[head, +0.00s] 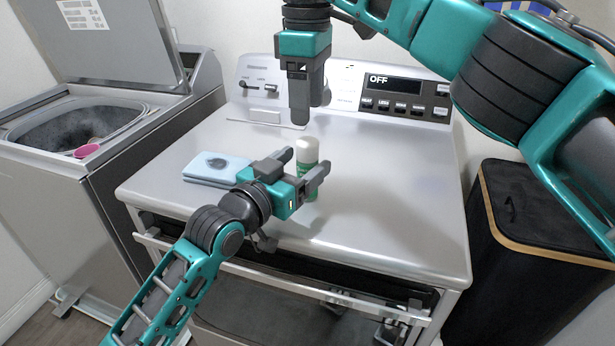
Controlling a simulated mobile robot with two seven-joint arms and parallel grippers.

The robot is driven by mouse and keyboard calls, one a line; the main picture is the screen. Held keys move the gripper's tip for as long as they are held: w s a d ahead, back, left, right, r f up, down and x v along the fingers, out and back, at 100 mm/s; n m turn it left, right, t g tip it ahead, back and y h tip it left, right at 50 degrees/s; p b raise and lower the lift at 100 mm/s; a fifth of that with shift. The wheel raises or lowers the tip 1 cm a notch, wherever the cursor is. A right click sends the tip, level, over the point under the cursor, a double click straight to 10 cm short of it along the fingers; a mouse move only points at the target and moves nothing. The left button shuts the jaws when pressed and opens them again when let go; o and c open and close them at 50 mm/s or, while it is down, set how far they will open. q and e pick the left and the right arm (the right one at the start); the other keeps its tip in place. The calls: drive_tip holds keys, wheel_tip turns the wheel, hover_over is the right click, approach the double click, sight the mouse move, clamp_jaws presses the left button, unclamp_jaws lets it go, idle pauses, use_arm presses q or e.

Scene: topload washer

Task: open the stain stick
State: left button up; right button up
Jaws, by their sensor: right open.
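The stain stick (307,151) stands upright on the metal machine top, with a white cap and a green body. My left gripper (302,174) is at its body, one finger at its left and the other covering part of its right side. The fingers are apart, but I cannot tell whether they touch the stick. The lower body is partly hidden by this gripper. My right gripper (311,108) points down above and behind the cap, clear of it. It is open and empty; one finger hides part of the other.
A light blue folded cloth (215,168) with a dark stain lies left of the stick. An open topload washer (150,112) with a pink cup (87,150) stands at left. A black hamper (520,260) is at right. The machine top (395,180) right of the stick is clear.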

use_arm(q)
clamp_jaws()
idle(0.5)
drive_tip(key=shift+c, duration=0.2)
unclamp_jaws()
drive_tip(key=shift+s+a, duration=0.1)
